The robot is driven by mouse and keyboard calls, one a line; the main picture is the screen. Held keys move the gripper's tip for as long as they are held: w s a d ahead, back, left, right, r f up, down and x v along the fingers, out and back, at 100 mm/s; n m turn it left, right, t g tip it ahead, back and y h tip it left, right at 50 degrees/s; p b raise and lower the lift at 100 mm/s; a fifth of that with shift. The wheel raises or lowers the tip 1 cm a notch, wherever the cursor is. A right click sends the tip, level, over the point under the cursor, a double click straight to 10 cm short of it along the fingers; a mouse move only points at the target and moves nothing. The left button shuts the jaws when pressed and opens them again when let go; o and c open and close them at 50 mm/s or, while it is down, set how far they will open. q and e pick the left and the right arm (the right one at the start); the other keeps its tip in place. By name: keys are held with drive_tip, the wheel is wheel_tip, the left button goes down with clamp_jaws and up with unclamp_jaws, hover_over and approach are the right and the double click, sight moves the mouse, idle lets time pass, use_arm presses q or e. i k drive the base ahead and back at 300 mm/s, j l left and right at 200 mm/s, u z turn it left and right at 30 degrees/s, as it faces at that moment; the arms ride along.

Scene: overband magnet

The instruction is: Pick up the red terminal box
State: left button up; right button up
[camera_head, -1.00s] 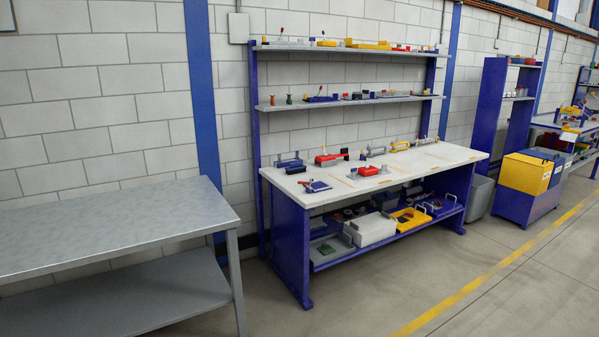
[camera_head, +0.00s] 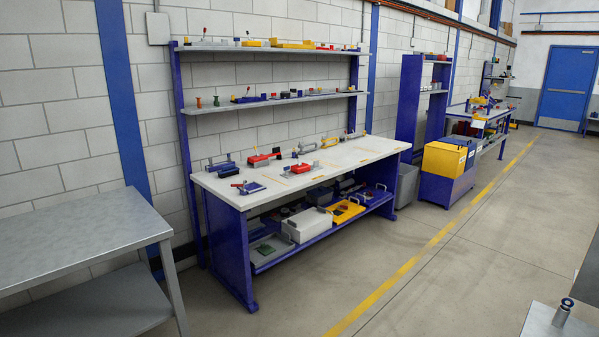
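Two small red items lie on the workbench (camera_head: 340,161) with the pale top and blue legs. One is a red box-like piece (camera_head: 301,168) near the middle of the bench top. The other is a longer red piece with dark parts (camera_head: 263,158), farther back and to the left. Both are too small to tell which is the red terminal box. Neither of my grippers is in view.
A grey metal table (camera_head: 75,235) stands at the left. Shelves with small parts hang above the workbench, and trays lie on its lower shelf. A yellow and blue bin (camera_head: 444,160) stands farther right. A grey surface (camera_head: 570,322) shows at bottom right. The floor between is clear.

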sight(296, 170)
drive_tip(key=i, duration=2.7)
drive_tip(key=l+z, duration=0.05)
drive_tip(key=l, duration=0.1)
